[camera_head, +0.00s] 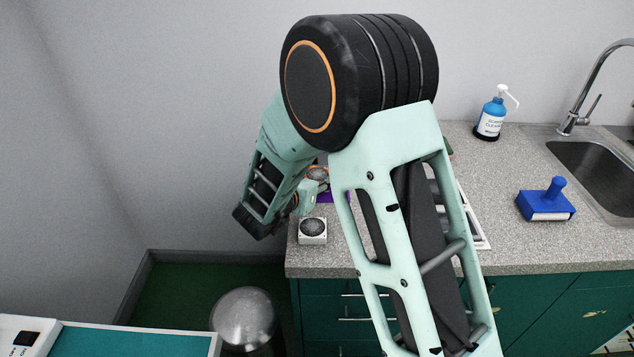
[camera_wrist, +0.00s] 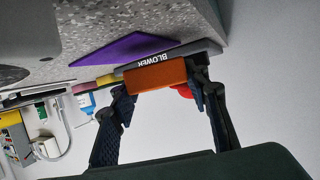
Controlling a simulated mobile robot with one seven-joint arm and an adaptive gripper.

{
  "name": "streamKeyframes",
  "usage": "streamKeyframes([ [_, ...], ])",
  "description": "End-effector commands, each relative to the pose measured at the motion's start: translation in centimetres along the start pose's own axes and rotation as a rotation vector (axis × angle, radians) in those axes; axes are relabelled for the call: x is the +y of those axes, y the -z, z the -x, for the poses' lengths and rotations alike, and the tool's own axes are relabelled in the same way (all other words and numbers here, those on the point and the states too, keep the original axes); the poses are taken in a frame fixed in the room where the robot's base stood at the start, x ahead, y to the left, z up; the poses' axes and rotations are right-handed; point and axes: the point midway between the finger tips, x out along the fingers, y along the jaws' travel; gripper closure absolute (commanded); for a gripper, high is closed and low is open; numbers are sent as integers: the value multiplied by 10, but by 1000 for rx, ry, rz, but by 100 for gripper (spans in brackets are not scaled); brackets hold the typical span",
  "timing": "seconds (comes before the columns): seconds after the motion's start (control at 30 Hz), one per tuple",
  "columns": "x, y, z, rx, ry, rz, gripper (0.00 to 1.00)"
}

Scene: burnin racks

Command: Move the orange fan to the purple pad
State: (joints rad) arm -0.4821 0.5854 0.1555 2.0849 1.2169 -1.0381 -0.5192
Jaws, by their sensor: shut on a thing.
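The orange fan (camera_wrist: 157,75) is between the two fingers of my gripper (camera_wrist: 160,93), which is shut on it, in the wrist view. The purple pad (camera_wrist: 126,48) lies flat on the counter, just beyond the fan in the wrist view. In the head view only slivers of the pad (camera_head: 326,198) show beside my gripper. The fan appears apart from the pad; its height over the counter is hard to tell.
A dark strip lettered BLOWER (camera_wrist: 158,58) lies beside the pad. A white-framed fan (camera_head: 312,231) sits at the counter's front left. A blue stamp-like block (camera_head: 546,203), a blue pump bottle (camera_head: 490,118) and a sink (camera_head: 598,172) are to the right. My arm hides the middle counter.

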Motion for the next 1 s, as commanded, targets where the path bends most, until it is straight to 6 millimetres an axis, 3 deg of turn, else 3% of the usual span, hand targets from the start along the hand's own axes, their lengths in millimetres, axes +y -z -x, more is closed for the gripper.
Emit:
streamKeyframes([
  [0.1,1,-16,-7,-1,-1,2,81],
  [0.47,1,-20,-8,0,0,1,81],
  [0.5,1,-20,-8,0,0,1,56],
  [0.63,1,-20,-8,0,0,1,42],
  [1.0,1,-14,-6,0,0,0,40],
])
